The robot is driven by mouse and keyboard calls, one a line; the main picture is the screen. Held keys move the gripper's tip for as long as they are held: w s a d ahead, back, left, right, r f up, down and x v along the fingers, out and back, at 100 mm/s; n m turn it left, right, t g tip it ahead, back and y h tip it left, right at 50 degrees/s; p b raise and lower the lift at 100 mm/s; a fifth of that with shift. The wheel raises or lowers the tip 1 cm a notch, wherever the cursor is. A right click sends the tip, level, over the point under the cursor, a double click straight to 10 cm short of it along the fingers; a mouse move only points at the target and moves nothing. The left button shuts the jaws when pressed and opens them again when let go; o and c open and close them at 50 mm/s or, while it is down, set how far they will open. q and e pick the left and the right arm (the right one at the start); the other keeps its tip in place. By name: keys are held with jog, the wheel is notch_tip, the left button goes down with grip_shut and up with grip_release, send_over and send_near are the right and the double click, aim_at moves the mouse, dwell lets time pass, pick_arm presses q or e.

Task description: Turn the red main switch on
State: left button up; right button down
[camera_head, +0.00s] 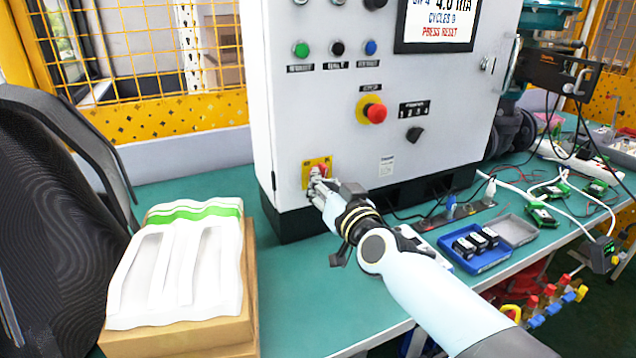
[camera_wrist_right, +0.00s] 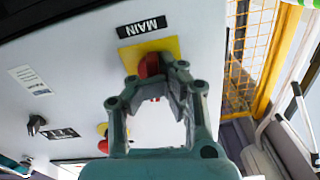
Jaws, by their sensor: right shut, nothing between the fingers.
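The red main switch (camera_head: 319,170) is a small knob on a yellow plate (camera_head: 308,172), low on the left of the grey cabinet front. In the right wrist view the red knob (camera_wrist_right: 149,66) sits on its yellow plate (camera_wrist_right: 168,47), beside a black MAIN label (camera_wrist_right: 141,27). My right gripper (camera_head: 318,184) is shut and empty, right at the switch; its fingers (camera_wrist_right: 160,80) partly cover the knob. I cannot tell whether they touch it, and the knob's angle is hard to read. My left gripper is out of view.
A red emergency button (camera_head: 376,113) and a black selector (camera_head: 414,134) are higher on the cabinet. White moulded trays (camera_head: 180,262) on a cardboard box stand at the left. A blue tray (camera_head: 482,262) with black parts lies right of my arm. Green tabletop (camera_head: 285,285) is bare in front.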

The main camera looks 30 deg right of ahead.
jog(key=m, duration=0.6)
jog(key=shift+s+d+f+m, duration=0.1)
jog(key=shift+s+f+m, duration=0.15)
jog(key=shift+f+m, duration=0.1)
dwell(0.5)
jog(key=c, duration=1.4)
grip_release()
jog(key=shift+d+m, duration=0.25)
jog(key=shift+d, duration=0.05)
jog(key=shift+c, duration=0.2)
jog(key=shift+o, duration=0.4)
jog(key=shift+a+r, duration=0.1)
jog(key=shift+r, duration=0.05)
jog(key=shift+a, duration=0.1)
jog(key=s, duration=1.2)
jog(key=shift+a, duration=0.3)
